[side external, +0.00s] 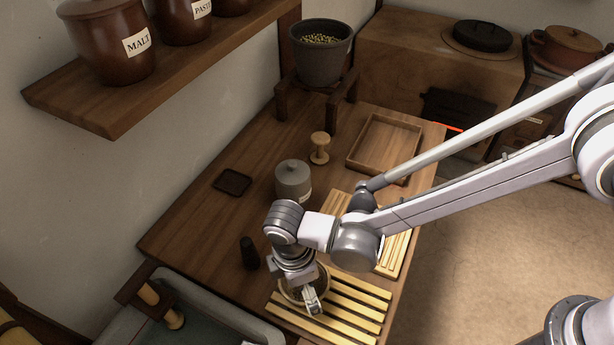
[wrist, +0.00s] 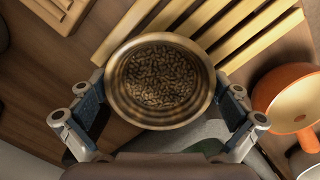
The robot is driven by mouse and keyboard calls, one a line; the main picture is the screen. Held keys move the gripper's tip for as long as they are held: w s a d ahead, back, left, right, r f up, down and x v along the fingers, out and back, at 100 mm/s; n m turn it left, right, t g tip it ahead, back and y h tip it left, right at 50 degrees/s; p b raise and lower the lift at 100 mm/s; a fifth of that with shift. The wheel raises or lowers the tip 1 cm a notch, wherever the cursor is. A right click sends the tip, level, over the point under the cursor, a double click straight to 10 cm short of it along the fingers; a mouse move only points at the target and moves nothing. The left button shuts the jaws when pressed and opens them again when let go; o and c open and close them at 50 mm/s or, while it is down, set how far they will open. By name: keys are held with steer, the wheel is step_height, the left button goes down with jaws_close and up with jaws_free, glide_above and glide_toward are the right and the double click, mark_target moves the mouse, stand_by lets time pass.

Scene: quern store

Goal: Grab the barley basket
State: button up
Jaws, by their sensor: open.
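The barley basket, a round tan vessel filled with brown grain, sits on pale wooden slats. In the wrist view its rim (wrist: 160,122) is fully in sight at the centre. In the side view the basket (side external: 324,279) is partly hidden behind my wrist and gripper. My gripper (side external: 312,300) is at the basket from above. In the wrist view its two fingers (wrist: 163,90) are spread wide, one to the left and one to the right of the basket. I cannot tell whether either finger touches it. My gripper holds nothing.
A dark upright object (side external: 250,253) stands left of the basket. A lidded grey jar (side external: 293,181) and a wooden stamp-like piece (side external: 320,148) stand farther back. A sink (side external: 215,318) borders the counter. An orange vessel (wrist: 283,88) is at the wrist view's right.

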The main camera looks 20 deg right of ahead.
steer(key=shift+c, duration=0.3)
steer(key=c, duration=1.1)
steer(key=shift+c, duration=0.2)
steer(key=shift+r, duration=0.2)
